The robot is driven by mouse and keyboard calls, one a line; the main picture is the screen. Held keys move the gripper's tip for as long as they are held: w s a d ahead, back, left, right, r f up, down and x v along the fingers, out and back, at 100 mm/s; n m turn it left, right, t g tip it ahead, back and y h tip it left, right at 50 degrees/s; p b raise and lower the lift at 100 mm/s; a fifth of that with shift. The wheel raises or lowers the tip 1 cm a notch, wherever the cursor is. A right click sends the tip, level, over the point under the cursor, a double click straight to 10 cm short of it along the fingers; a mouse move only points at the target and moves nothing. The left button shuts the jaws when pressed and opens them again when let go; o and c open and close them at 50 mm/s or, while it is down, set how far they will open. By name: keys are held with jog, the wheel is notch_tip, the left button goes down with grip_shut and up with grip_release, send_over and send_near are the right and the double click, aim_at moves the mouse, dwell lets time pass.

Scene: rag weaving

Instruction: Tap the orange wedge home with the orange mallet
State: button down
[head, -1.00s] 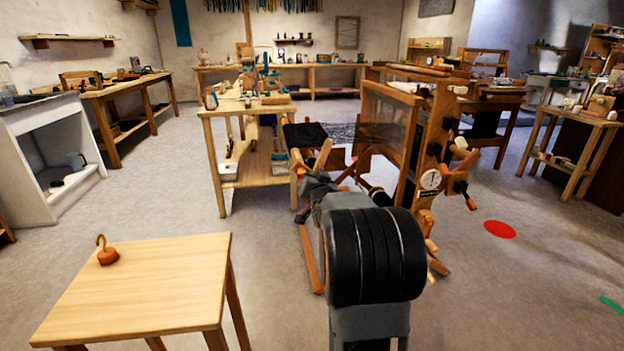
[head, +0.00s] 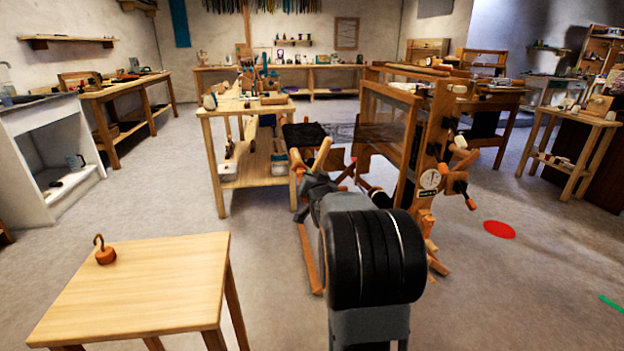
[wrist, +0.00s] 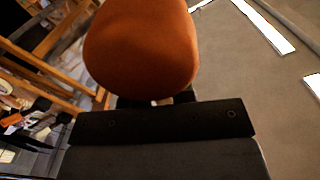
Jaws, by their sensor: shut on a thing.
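The orange mallet (wrist: 142,48) fills the top middle of the wrist view as a large, rounded, orange-brown body close to the camera. My gripper (wrist: 168,101) is shut on it; the fingertips are mostly hidden below and behind the mallet. In the head view my own arm covers the gripper and the mallet. The wooden loom (head: 412,145) stands just beyond my arm, with several orange-tipped pegs on its right side. I cannot tell which of these parts, if any, is the orange wedge.
A workbench (head: 240,110) holding tools stands left of the loom. The floor right of the loom is open, with a red disc (head: 499,229) on it.

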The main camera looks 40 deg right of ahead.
jog(key=p+x, duration=0.1)
jog(key=x, duration=0.5)
jog(key=shift+w, duration=0.35)
jog(key=shift+w+d+r, duration=0.1)
jog(key=shift+w+d, duration=0.05)
jog(key=shift+d, duration=0.05)
jog(key=b+v, duration=0.2)
jog(key=v, duration=0.3)
jog(key=shift+s+a+b, duration=0.1)
jog(key=shift+s+b, duration=0.2)
jog(key=shift+s, duration=0.05)
jog(key=shift+s+a, duration=0.1)
jog(key=shift+s, duration=0.05)
